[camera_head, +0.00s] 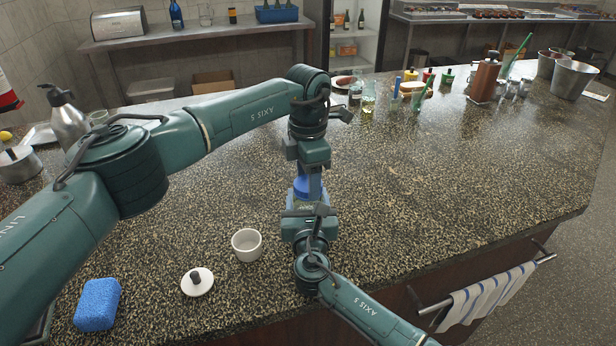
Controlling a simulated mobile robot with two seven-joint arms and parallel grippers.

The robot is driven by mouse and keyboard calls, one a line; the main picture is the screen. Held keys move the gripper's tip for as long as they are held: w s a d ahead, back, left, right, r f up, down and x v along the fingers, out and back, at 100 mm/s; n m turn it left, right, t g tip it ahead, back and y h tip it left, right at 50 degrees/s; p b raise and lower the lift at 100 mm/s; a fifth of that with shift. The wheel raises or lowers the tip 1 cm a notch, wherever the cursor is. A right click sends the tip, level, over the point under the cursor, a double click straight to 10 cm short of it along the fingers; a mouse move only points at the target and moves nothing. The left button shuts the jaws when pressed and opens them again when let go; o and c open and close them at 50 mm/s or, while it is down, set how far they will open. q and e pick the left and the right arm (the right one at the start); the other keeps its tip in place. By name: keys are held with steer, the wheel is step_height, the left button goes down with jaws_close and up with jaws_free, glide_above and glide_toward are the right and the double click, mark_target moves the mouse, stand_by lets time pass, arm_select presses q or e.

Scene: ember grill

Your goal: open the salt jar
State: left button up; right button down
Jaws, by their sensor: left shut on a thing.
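A jar with a blue lid (301,187), which I take for the salt jar, stands on the speckled counter (420,200) between my two grippers. My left gripper (309,186) comes down from above and is shut on the blue lid. The lid appears to be on the jar; the seam between them is hidden. My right gripper (312,208) comes in from the front at the jar's body. It covers most of the body, so I cannot tell whether its fingers grip it.
A white open cup (247,246), a white lid with a dark knob (198,282) and a blue sponge (98,304) lie at front left. Bottles (369,96) and metal buckets (573,78) stand at the back right. The counter's right middle is clear.

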arm_select(q)
steer(key=n, duration=0.6)
steer(key=shift+n, duration=0.3)
steer(key=n, duration=1.2)
steer(key=shift+n, duration=0.3)
steer(key=n, duration=0.5)
steer(key=shift+r+n, duration=0.1)
steer(key=shift+n, duration=0.3)
steer(key=shift+r, duration=0.15)
steer(key=shift+r, duration=0.95)
